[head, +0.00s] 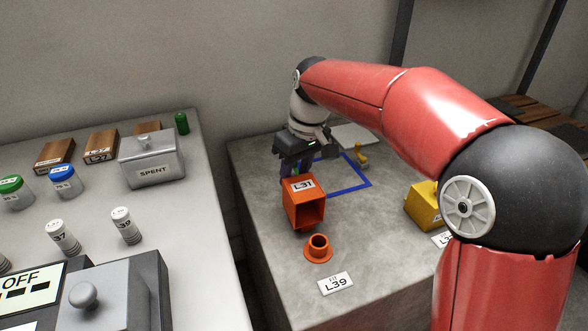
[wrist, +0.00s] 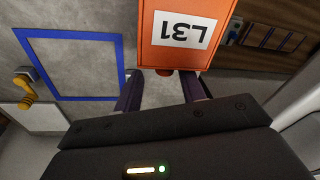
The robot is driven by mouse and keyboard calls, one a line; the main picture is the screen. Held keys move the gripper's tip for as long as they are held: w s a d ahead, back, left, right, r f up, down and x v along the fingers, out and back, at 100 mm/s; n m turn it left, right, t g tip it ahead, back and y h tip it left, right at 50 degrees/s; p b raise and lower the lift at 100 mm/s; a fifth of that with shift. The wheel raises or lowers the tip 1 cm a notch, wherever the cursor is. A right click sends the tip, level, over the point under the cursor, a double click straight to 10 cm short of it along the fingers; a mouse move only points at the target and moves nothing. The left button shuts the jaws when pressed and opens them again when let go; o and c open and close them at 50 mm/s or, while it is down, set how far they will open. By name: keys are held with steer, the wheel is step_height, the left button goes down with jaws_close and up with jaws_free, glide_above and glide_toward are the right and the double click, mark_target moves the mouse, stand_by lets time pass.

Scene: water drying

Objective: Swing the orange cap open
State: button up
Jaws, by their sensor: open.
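An orange box-shaped piece (head: 320,211) labelled L31 stands on the grey block, with a hollow opening toward the head camera. It also shows in the wrist view (wrist: 150,52). A small orange knob (wrist: 164,73) sits at its near edge there, between my fingers. My gripper (head: 288,173) is open just behind the box in the head view, its fingers partly hidden. In the wrist view my gripper (wrist: 163,88) has one dark finger on each side of the knob; I cannot tell if they touch. An orange flanged collar (head: 318,250) stands in front of the box. I see no separate cap clearly.
A blue square outline (head: 352,188) and a small yellow piece (head: 361,157) lie behind the box. A yellow box (head: 424,206) is at the right, near my arm. A separate bench (head: 102,210) with jars stands left, across a gap.

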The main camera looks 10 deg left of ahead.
steer(key=shift+r, duration=0.1)
steer(key=w+a+r+p, duration=0.2)
steer(key=w+a+r, duration=0.1)
steer(key=w, duration=0.4)
steer(key=shift+w+a+r, duration=0.15)
steer(key=shift+w+a, duration=0.1)
steer(key=shift+a, duration=0.1)
stand_by(0.6)
step_height(320, 180, up, 8)
steer(key=d, duration=0.1)
steer(key=shift+d, duration=0.15)
stand_by(0.5)
